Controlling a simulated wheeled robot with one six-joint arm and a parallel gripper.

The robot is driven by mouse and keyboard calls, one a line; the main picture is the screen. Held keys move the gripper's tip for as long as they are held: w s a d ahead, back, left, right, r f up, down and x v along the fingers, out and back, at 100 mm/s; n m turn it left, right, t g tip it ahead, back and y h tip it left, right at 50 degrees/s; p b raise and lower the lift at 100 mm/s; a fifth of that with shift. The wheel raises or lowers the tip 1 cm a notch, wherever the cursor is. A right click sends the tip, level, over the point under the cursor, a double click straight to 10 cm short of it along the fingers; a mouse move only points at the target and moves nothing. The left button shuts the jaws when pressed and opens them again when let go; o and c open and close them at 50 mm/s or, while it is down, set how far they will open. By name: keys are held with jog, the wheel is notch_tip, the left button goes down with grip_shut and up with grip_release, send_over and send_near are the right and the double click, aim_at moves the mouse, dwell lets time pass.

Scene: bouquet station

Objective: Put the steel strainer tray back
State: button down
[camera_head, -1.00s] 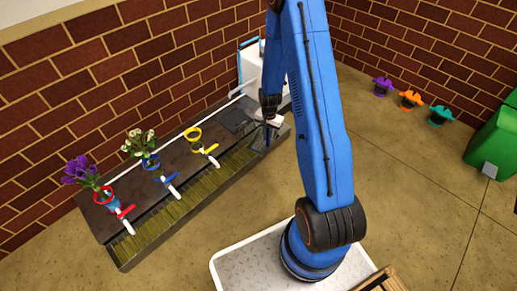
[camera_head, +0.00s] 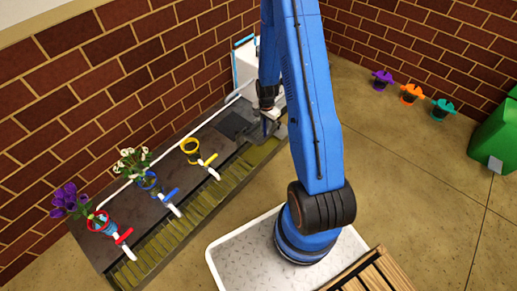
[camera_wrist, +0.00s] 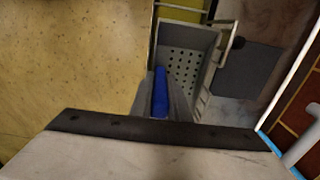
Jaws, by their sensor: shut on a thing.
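The steel strainer tray (camera_wrist: 183,68) is a grey box with a perforated floor, seen below my gripper in the wrist view. In the head view, grey metal of the tray (camera_head: 262,130) shows under my gripper at the far right end of the bench. My gripper (camera_wrist: 160,95) is shut at the tray's near end, with a blue strip, seemingly its grip, between the dark fingers. It also shows in the head view (camera_head: 268,110), partly hidden by my arm. I cannot tell whether the tray is seated or held slightly above the trough.
The slatted trough (camera_head: 180,228) runs along the bench front. Purple flowers (camera_head: 70,200) and white flowers (camera_head: 132,163) stand in red and blue rings; the yellow ring (camera_head: 190,147) is empty. Open floor (camera_head: 400,180) lies to the right.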

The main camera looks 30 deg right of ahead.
notch_tip(320, 180, down, 18)
jog(key=shift+r, duration=0.15)
dwell(0.6)
jog(key=c, duration=2)
grip_release()
